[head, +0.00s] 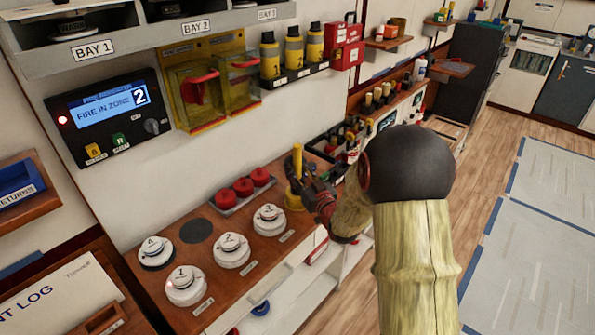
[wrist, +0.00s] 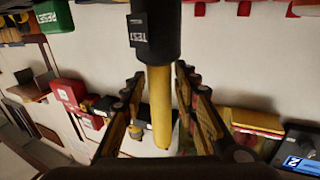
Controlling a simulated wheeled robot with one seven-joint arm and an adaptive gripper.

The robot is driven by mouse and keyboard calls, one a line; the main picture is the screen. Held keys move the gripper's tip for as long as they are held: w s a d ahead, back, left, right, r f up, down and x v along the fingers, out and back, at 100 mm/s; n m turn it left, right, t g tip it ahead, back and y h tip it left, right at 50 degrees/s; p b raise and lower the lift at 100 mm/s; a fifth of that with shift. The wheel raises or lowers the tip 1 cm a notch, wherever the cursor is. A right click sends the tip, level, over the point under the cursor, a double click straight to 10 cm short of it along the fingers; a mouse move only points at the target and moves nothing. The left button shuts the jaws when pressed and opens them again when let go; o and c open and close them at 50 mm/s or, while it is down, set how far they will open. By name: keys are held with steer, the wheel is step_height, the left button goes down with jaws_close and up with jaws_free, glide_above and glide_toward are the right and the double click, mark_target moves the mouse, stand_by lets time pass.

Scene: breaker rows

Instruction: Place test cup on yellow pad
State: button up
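The test cup is a black cylinder with a "TEST" label (wrist: 153,30) and a yellow stem (wrist: 160,105), large in the wrist view. In the head view its upright yellow stem (head: 297,161) rises at the far end of the wooden bench. My gripper (head: 316,192) reaches it from the right. My gripper hides the cup's lower part.
White numbered detectors (head: 231,250) and a dark round pad (head: 196,230) occupy the near bench. Red domes (head: 243,187) sit just left of the stem. A fire panel (head: 110,118), yellow-framed boxes (head: 197,95) and yellow canisters (head: 293,50) are on the wall above.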

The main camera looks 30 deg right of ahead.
steer(key=shift+o, duration=0.5)
steer(key=shift+r, duration=0.1)
steer(key=shift+s+r, duration=0.1)
steer(key=shift+r, duration=0.05)
steer(key=s+p, duration=0.3)
steer(key=s, duration=0.9)
steer(key=s+a+r+g+h, duration=0.2)
steer(key=s+a+r+g, duration=0.1)
steer(key=a+r+g, duration=0.3)
steer(key=s+a+r+g+y, duration=0.1)
steer(key=s+a+g, duration=0.1)
steer(key=s+a, duration=0.2)
steer(key=s+a+r+g+y, duration=0.1)
steer(key=s+a, duration=0.4)
steer(key=s, duration=0.6)
steer(key=s+a+r+g+y, duration=0.1)
steer(key=s+a+g, duration=0.2)
steer(key=s, duration=0.5)
steer(key=shift+a+r+n, duration=0.15)
steer(key=shift+a+n, duration=0.15)
steer(key=shift+a, duration=0.45)
steer(key=shift+c, duration=0.3)
